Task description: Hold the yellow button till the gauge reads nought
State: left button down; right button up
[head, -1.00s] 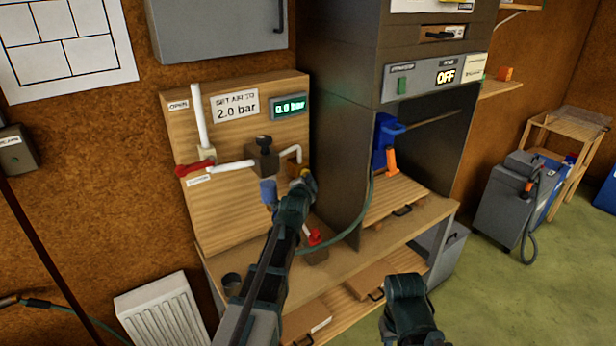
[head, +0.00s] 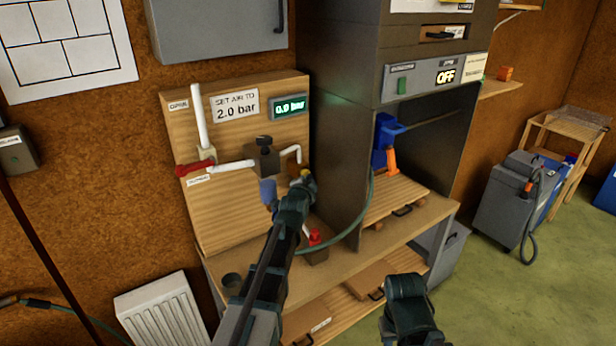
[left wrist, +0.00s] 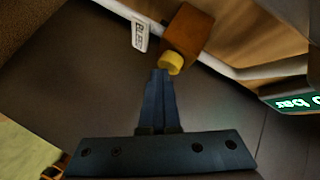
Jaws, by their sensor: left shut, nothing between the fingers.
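The yellow button (head: 305,173) sits at the right part of the wooden panel (head: 225,225). In the left wrist view the yellow button (left wrist: 170,63) is a short round cap on a brown block. My left gripper (head: 303,185) is shut and empty. Its fingertips (left wrist: 161,74) are at the button and look to be touching it; how far it is pressed I cannot tell. The green-lit gauge (head: 289,107) reads about 0.9 bar, its last digit blurred. It shows only partly in the left wrist view (left wrist: 295,103). My right gripper (head: 408,300) is low in the head view, its fingers unclear.
A sign (head: 235,105) says set air to 2.0 bar. A red-topped valve (head: 314,237) stands by my left arm. A dark cabinet (head: 340,150) rises to the right.

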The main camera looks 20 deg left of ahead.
pick_arm(q)
jog(key=shift+d, duration=0.1)
jog(key=shift+s+d, duration=0.6)
jog(key=shift+d, duration=0.05)
jog(key=shift+s+d, duration=0.8)
jog(key=shift+d, duration=0.2)
jog(key=shift+s+d, duration=0.75)
jog(key=shift+d, duration=0.25)
jog(key=s+d+f+n+g+h, duration=0.1)
jog(key=s+d+f+n+g, duration=0.3)
jog(key=s+d+f+g, duration=0.75)
jog(key=s, duration=0.6)
jog(key=s+d+f+n+g, duration=0.1)
jog(key=s+d+f+g, duration=0.1)
jog(key=s, duration=0.6)
jog(key=s+d+f+n+g, duration=0.1)
jog(key=s+d+f+g, duration=0.1)
jog(key=s, duration=0.6)
jog(key=shift+s+d+f, duration=0.2)
jog(key=shift+s+f, duration=0.1)
jog(key=shift+f, duration=0.4)
